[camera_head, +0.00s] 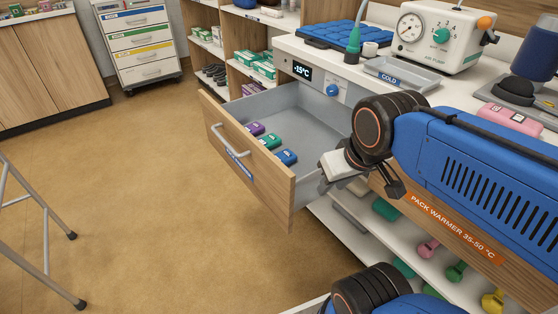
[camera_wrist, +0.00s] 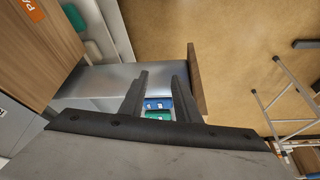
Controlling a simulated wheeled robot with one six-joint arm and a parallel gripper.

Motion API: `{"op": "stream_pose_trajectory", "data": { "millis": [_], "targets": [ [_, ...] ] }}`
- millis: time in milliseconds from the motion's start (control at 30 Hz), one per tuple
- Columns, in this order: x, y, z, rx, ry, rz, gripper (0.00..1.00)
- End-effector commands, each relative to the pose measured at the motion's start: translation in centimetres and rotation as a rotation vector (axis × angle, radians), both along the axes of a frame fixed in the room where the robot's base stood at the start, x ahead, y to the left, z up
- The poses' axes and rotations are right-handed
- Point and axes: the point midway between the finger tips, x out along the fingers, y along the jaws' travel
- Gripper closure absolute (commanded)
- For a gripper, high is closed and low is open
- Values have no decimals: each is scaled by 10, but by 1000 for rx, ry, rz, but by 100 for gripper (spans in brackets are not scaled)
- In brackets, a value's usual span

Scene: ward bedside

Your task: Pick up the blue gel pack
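The blue gel pack (camera_head: 286,157) lies in the open drawer (camera_head: 240,180), nearest the drawer's right end in the head view. A green pack (camera_head: 268,141) and a purple pack (camera_head: 255,128) lie in a row beyond it. In the wrist view the blue pack (camera_wrist: 158,104) shows between the two dark fingers, with the green pack (camera_wrist: 158,115) beside it. My gripper (camera_wrist: 162,76) is open, with nothing between its fingertips. It is apart from the packs, above the drawer area.
The drawer's wooden front (camera_wrist: 196,80) stands upright close to the fingers. The counter above holds a cold tray (camera_head: 398,75), an air pump (camera_head: 440,35) and a blue pad (camera_head: 330,33). Shelves with coloured dumbbells (camera_head: 456,272) lie below right.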

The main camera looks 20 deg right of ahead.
Motion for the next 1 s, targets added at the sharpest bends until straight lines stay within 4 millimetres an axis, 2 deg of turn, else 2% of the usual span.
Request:
{"op": "stream_pose_trajectory", "data": {
  "millis": [267, 433, 467, 767, 1000],
  "targets": [
    [0, 0, 0, 0, 0, 0, 71],
    [6, 0, 4, -13, 9, 32, 30],
    [9, 0, 5, -22, 14, 52, 28],
    [61, 3, 32, -147, 96, 394, 28],
    [114, 6, 48, -240, 163, 719, 28]
  ]
}}
